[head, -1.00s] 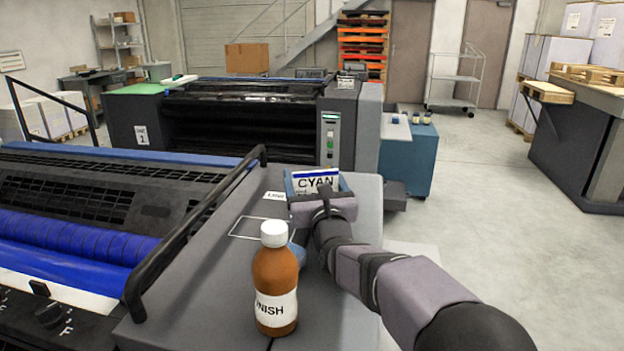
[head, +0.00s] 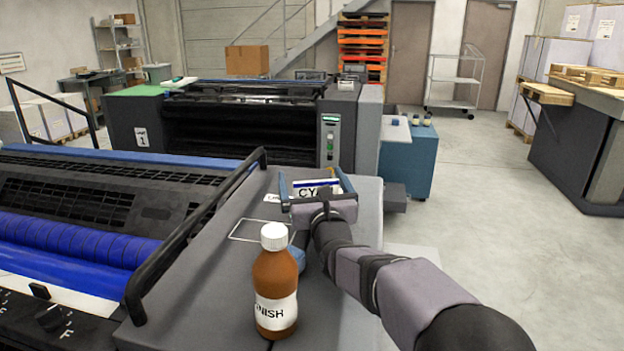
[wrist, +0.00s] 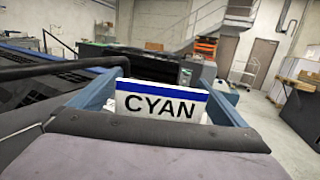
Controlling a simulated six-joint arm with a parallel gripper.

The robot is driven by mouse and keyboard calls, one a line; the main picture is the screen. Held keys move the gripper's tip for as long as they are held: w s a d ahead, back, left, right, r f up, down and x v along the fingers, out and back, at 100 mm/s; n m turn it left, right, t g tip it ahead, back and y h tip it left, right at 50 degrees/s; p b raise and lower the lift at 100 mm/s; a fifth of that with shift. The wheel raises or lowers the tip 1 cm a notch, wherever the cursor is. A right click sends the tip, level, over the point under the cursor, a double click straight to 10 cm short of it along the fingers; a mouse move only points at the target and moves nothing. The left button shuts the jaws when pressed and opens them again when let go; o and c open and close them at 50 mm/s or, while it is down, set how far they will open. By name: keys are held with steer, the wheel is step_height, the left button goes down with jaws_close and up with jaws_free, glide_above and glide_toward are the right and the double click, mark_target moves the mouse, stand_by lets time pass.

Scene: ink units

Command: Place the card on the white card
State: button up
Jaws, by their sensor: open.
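The card (head: 316,187) is white with a blue band along its top and the word CYAN. It stands upright between the spread fingers of my gripper (head: 316,186), its lower part hidden behind the gripper body. In the wrist view the card (wrist: 160,103) shows between the two blue fingers, with a gap at its right side. My gripper is open. What the upright card's lower edge rests on is hidden.
A brown bottle (head: 275,285) with a white cap stands on the grey top (head: 195,290), left of my arm. A white outlined rectangle (head: 250,238) is marked behind it. A black rail (head: 190,235) borders the blue-rollered press on the left.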

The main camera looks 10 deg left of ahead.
steer(key=shift+r+p, duration=0.4)
steer(key=shift+r, duration=0.15)
steer(key=v, duration=0.1)
steer(key=b+v, duration=0.1)
steer(key=v, duration=0.1)
steer(key=b+v, duration=0.1)
steer(key=shift+s+d+f, duration=0.1)
steer(key=shift+s+f, duration=0.2)
steer(key=shift+s, duration=0.05)
step_height(320, 180, up, 7)
steer(key=shift+s+r, duration=0.1)
